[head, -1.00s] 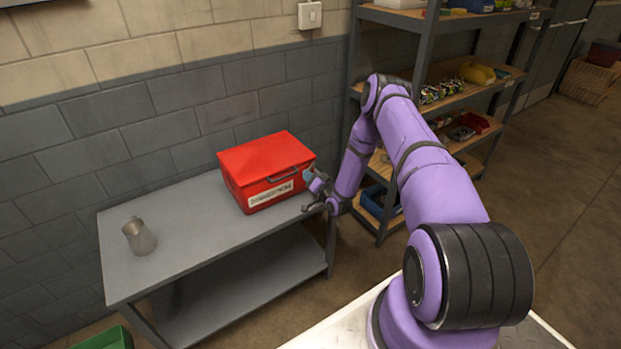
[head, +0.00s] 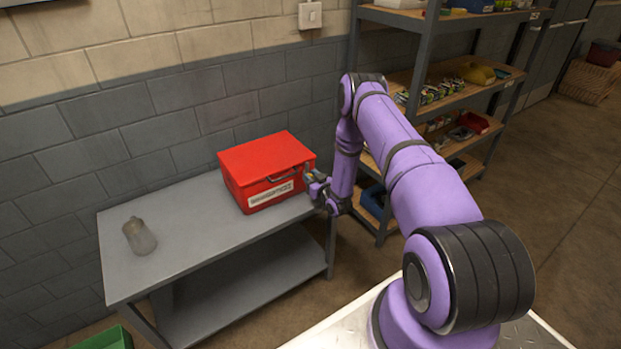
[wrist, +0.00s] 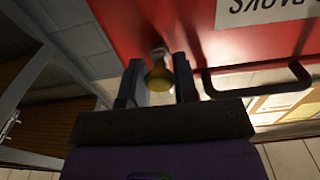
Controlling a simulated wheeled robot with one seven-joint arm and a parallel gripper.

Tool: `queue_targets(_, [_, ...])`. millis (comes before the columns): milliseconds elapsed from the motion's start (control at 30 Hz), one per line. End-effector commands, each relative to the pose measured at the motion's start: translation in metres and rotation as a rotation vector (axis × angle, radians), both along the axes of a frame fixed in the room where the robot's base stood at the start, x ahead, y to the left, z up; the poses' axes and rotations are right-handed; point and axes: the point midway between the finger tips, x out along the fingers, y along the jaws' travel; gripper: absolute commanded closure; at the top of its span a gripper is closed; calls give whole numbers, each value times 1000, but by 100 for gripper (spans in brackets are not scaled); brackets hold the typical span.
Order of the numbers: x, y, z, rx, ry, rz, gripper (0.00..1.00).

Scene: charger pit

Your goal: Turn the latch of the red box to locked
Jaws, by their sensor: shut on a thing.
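The red box (head: 262,160) sits closed on the grey workbench, with a dark handle and a white label on its front. In the wrist view, its red front face (wrist: 240,52) fills the upper part, and the label appears upside down. My gripper (head: 312,178) is at the right end of the box's front. In the wrist view, my gripper (wrist: 158,68) has its two fingers on either side of the small yellow latch knob (wrist: 160,76), shut on it. The fingers hide part of the latch, and I cannot tell its turned position.
The dark handle (wrist: 262,88) is close beside my fingers in the wrist view. A loaded shelf unit (head: 420,70) stands right of the bench. The bench is clear between bottle and box.

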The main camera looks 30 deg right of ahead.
Motion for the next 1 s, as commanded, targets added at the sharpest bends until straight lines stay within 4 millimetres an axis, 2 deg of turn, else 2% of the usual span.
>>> queue_targets(600, [-2, -1, -2, -38, 3, -1, 96])
queue_targets(633, [-2, -1, -2, -38, 3, -1, 66])
queue_targets(700, [-1, -1, -1, -38, 3, -1, 50])
queue_targets(1000, [-1, 0, -1, -37, 1, 0, 48])
